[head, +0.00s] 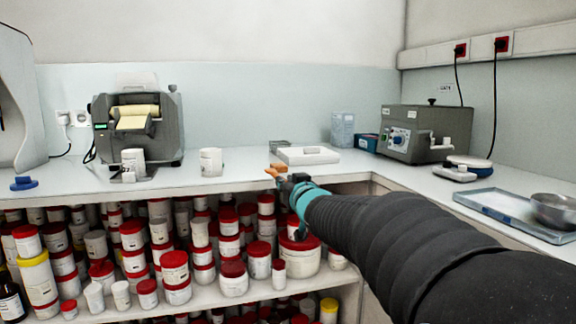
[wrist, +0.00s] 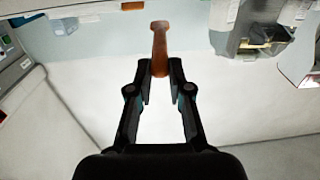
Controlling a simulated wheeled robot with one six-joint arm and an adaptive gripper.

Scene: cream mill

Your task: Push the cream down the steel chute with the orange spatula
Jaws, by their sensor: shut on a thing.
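My gripper (head: 284,177) is shut on the orange spatula (head: 274,171), just off the front edge of the bench. In the wrist view, the spatula (wrist: 159,48) shows as an orange-brown piece sticking out between the two fingertips of my gripper (wrist: 160,82). The grey mill (head: 172,125) stands on the bench at the left, well apart from the spatula. Pale yellow material (head: 135,117) shows at its top. A white jar (head: 133,160) stands at its front. I cannot make out the steel chute or any cream on it clearly.
A white jar (head: 211,162) stands between the mill and my gripper. A white tray-like object (head: 306,155) lies behind my gripper. A grey device (head: 418,132), a scale (head: 468,165) and a metal bowl (head: 556,209) are at the right. Red-lidded jars (head: 174,268) fill the shelf below.

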